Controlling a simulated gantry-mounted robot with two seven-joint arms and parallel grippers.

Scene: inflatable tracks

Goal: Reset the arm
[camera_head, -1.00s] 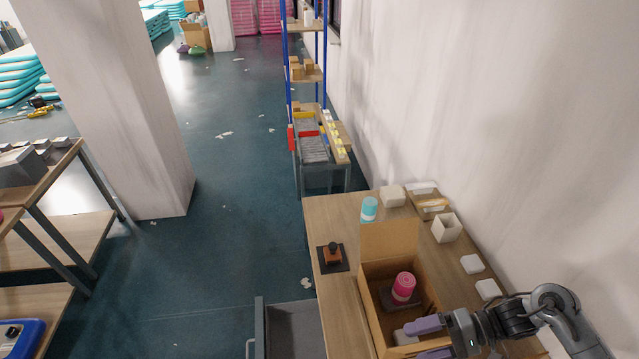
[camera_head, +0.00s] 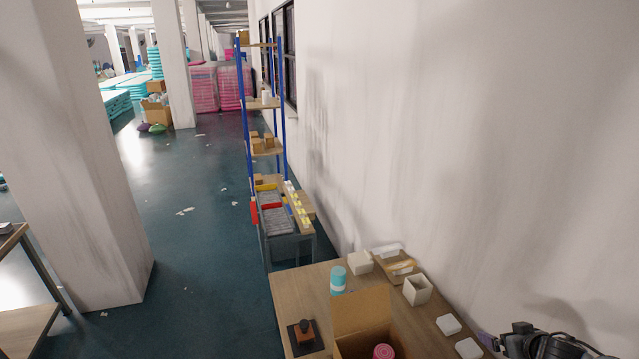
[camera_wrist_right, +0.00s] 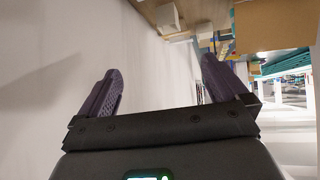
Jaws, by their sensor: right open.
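My right arm is at the bottom right corner of the head view, near the wall, and mostly cut off. A purple finger of the right gripper (camera_head: 489,342) just shows beside the table's right side. In the right wrist view the right gripper (camera_wrist_right: 160,82) has its two purple fingers wide apart, with nothing between them. It is clear of the open cardboard box (camera_head: 362,312), which holds a pink roll (camera_head: 383,352). My left gripper is in neither view.
The wooden table (camera_head: 300,284) carries a cyan can (camera_head: 338,280), a stamp on a dark pad (camera_head: 305,332), a white open container (camera_head: 417,290) and white boxes (camera_head: 448,325). The white wall (camera_head: 450,150) runs close on the right. A blue-post shelf (camera_head: 262,145) stands beyond.

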